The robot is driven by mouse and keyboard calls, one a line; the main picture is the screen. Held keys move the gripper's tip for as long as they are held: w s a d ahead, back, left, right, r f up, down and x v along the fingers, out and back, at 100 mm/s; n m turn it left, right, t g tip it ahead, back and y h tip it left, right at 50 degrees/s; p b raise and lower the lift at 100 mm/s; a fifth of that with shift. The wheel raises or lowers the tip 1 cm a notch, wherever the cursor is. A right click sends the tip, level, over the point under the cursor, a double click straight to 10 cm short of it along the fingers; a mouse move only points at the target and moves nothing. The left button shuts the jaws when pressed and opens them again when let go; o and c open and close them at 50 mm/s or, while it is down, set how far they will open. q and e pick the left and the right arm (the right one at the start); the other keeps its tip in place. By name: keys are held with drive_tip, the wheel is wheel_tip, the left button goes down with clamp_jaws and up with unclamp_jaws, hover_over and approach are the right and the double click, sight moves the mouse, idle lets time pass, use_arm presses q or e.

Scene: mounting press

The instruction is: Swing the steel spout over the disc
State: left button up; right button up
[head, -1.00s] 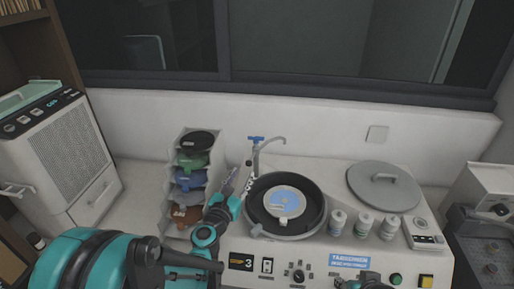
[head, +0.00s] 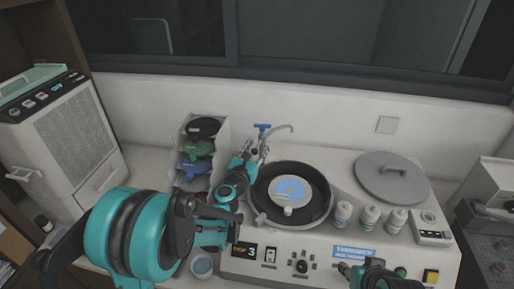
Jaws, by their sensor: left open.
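The steel spout (head: 283,127) stands behind the bowl on a thin post with a blue handle on top. Its curved end points right, over the worktop behind the bowl. The disc (head: 291,190) has a pale blue centre and lies in the round black bowl (head: 322,204) of the machine. My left gripper (head: 260,150) is open, beside the spout's post just below the blue handle; I cannot tell whether it touches. My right gripper (head: 344,268) is low at the front of the machine, small and partly out of frame, its jaws unclear.
A rack of coloured discs (head: 182,178) stands left of my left forearm. Several small bottles (head: 369,217) stand right of the bowl, and a grey lid (head: 375,184) lies behind them. A cup (head: 202,265) is near my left arm. A white cabinet unit (head: 70,135) stands at far left.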

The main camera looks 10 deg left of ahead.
use_arm(q)
clamp_jaws()
drive_tip(key=shift+a, duration=0.15)
drive_tip(key=shift+w+a+m+g+h+b, duration=0.4)
drive_tip(key=shift+w+a+m+g+h, duration=0.25)
drive_tip(key=shift+m+g+h, duration=1.55)
drive_tip(key=shift+w+a+m+g+h+b, duration=0.45)
drive_tip(key=shift+w+a+m+g+h, duration=0.2)
drive_tip(key=shift+m+g+h, duration=1.5)
drive_tip(key=shift+w+a+m+g+h+b, duration=0.5)
drive_tip(key=shift+m+g+h, duration=1.2)
drive_tip(key=shift+h, duration=0.85)
drive_tip(key=shift+a+m, duration=0.15)
drive_tip(key=shift+m, duration=0.1)
unclamp_jaws()
